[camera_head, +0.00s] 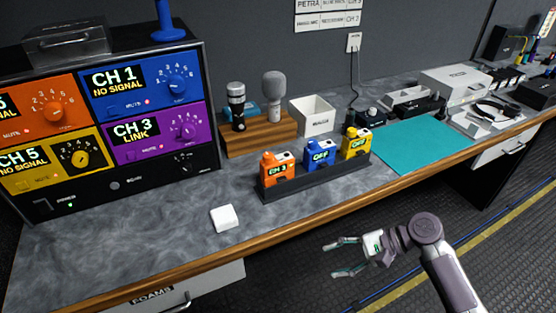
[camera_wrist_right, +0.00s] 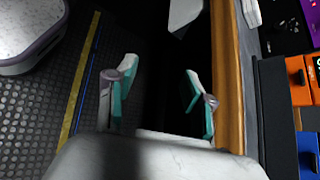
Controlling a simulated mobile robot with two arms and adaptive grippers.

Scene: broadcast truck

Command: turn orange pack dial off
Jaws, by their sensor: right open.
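My right gripper (camera_head: 346,258) is open and empty, in front of the bench edge and apart from the packs. Its two spread fingers (camera_wrist_right: 160,82) show in the wrist view. My left gripper is not in view.
A receiver stack (camera_head: 115,187) with coloured dial panels stands at the left. A small white box (camera_head: 224,218) lies left of the rack. A wooden microphone block (camera_head: 255,138) stands behind. A teal mat (camera_head: 422,143) lies right. The wooden bench edge (camera_head: 215,258) runs along the front.

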